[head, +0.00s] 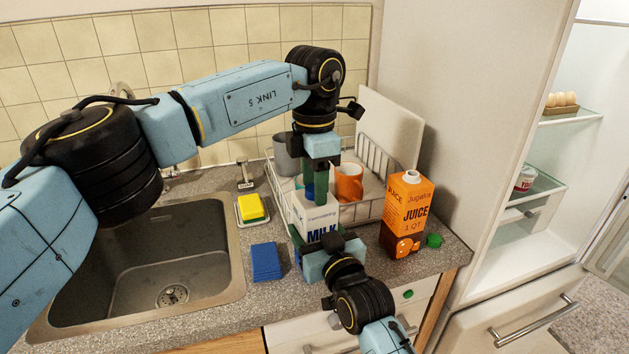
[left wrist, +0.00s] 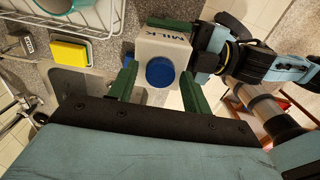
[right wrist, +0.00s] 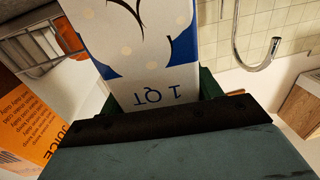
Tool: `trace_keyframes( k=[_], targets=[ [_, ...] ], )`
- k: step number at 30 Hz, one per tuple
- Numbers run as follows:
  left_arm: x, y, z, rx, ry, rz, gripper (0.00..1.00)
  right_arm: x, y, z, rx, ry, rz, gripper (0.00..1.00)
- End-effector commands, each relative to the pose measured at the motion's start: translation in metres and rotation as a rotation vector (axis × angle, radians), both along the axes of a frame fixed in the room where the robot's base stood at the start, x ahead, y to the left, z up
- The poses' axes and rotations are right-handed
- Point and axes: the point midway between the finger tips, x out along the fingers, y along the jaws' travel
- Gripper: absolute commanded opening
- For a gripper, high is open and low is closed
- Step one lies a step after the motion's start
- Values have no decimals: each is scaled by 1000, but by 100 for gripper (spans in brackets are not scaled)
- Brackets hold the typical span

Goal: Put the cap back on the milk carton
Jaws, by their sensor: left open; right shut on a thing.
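The white-and-blue milk carton (head: 318,222) stands upright at the counter's front, and its top shows in the left wrist view (left wrist: 152,50). The blue cap (left wrist: 160,71) sits at the carton's top, over where the spout would be; whether it is fully seated I cannot tell. My left gripper (head: 315,192) points down from above, its green fingers open on either side of the cap, apart from it in the left wrist view. My right gripper (head: 322,250) is shut on the milk carton low down, and its printed side fills the right wrist view (right wrist: 150,50).
An orange juice carton (head: 408,212) and a green cap (head: 434,241) stand to the right. A dish rack (head: 366,208) with an orange mug (head: 349,183) is behind. The fridge is open.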

Motion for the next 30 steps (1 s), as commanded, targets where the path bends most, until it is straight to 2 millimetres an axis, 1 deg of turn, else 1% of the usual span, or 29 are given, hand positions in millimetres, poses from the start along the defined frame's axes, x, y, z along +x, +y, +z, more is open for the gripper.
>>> trace_keyframes(
  k=[2,5,12,15,18,22,30],
  targets=[
    [0,-1,7,-1,-3,0,49,0,0,-1,-1,2,0,0],
    [0,0,24,-1,-4,1,49,0,0,-1,-1,2,0,0],
    [0,-1,79,-1,-5,0,49,0,0,-1,-1,2,0,0],
    [0,-1,98,-2,-4,0,49,0,0,-1,-1,2,0,0],
    [0,-1,107,0,-2,0,49,0,0,-1,-1,2,0,0],
    [0,0,115,-1,-1,0,49,0,0,-1,-1,2,0,0],
    [0,0,119,0,0,-1,49,0,0,-1,-1,2,0,0]
  ],
)
